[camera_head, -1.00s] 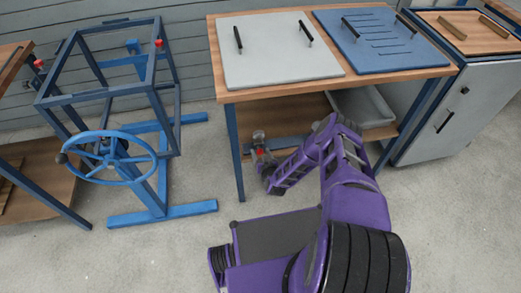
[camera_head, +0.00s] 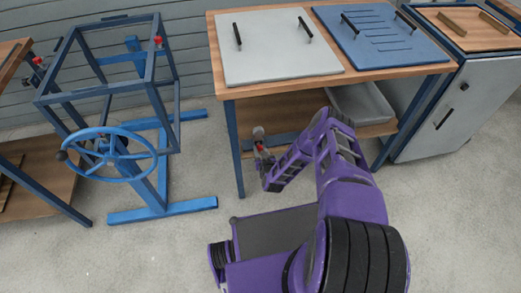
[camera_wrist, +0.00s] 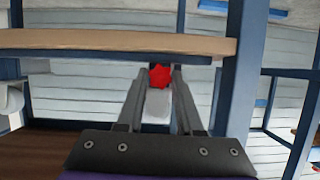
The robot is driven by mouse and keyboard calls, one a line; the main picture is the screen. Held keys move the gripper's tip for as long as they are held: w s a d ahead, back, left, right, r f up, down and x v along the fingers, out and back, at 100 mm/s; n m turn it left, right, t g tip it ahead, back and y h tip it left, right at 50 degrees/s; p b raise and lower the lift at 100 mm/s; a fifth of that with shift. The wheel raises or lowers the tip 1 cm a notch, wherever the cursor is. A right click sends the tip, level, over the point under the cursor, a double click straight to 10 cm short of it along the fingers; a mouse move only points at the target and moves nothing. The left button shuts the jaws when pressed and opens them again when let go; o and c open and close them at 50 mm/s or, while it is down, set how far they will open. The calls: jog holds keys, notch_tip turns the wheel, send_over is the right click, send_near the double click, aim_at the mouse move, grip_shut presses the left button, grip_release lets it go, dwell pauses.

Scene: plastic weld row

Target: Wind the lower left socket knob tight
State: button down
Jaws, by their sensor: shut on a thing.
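A red star-shaped knob (camera_wrist: 160,76) sits between the two fingertips in the wrist view. My gripper (camera_wrist: 159,84) is shut on it. A pale grey block (camera_wrist: 157,106) shows just below the knob between the fingers; what it belongs to is unclear. In the head view my gripper (camera_head: 259,150) is small, in front of the workbench's lower shelf, with a bit of red at its tips. The fingers hide the knob's sides and its mounting. I cannot tell how tight the knob is.
The workbench (camera_head: 222,92) stands just above my gripper and carries a grey panel (camera_head: 275,70) and a blue panel (camera_head: 385,55). A grey bin (camera_head: 362,110) is on its shelf. A blue frame (camera_head: 110,95) with a handwheel (camera_head: 110,178) and red knobs stands left.

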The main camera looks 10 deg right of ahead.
jog(key=shift+a+n+h, duration=0.2)
jog(key=shift+n+h, duration=0.3)
jog(key=shift+n, duration=0.2)
jog(key=shift+n+h, duration=0.4)
jog(key=shift+n, duration=0.1)
jog(key=shift+d, duration=0.1)
jog(key=c, duration=0.6)
grip_release()
jog(key=shift+o, duration=0.2)
